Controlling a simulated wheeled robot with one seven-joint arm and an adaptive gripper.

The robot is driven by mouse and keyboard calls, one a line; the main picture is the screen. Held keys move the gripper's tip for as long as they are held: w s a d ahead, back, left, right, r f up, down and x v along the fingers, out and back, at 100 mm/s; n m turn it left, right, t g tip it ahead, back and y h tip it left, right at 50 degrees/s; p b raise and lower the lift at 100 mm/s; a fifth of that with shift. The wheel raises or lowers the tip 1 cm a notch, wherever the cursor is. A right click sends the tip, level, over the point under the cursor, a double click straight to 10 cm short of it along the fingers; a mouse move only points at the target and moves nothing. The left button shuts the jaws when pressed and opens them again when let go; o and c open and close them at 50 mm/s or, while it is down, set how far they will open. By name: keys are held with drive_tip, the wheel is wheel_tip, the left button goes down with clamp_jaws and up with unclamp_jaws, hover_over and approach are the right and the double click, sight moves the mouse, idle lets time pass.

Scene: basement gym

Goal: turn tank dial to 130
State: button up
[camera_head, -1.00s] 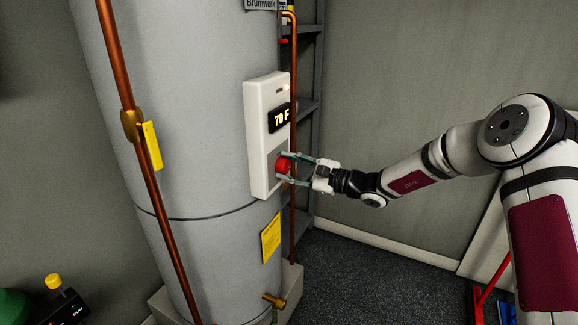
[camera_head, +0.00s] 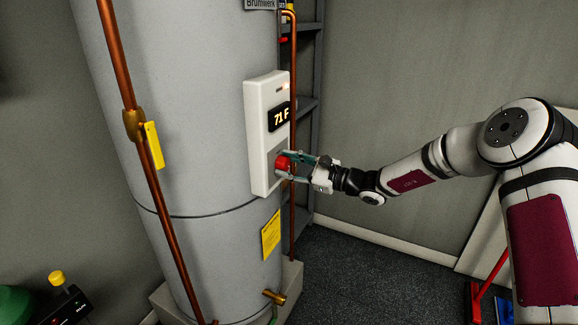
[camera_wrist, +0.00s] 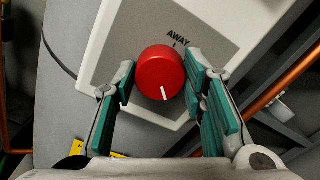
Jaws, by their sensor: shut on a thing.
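The tank (camera_head: 200,130) is a tall grey cylinder with a white control box (camera_head: 262,110) on its side. The box's black display (camera_head: 280,117) reads 71 F. The red dial (camera_head: 282,162) sits low on the box. In the wrist view the dial (camera_wrist: 160,74) lies between the green-padded fingers, its white mark pointing toward the bottom of the picture. The word AWAY is printed above it. My gripper (camera_head: 289,165) is shut on the dial from the right; it also shows in the wrist view (camera_wrist: 158,88).
A copper pipe (camera_head: 292,220) runs upright just right of the box, with a dark metal rack (camera_head: 308,80) behind it. Another copper pipe with a yellow-handled valve (camera_head: 152,145) crosses the tank's front. The floor at the right is partly clear.

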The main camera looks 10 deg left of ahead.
drive_tip(key=o, duration=1.2)
drive_tip(key=shift+c, duration=0.2)
drive_tip(key=shift+d, duration=0.1)
drive_tip(key=v, duration=1.2)
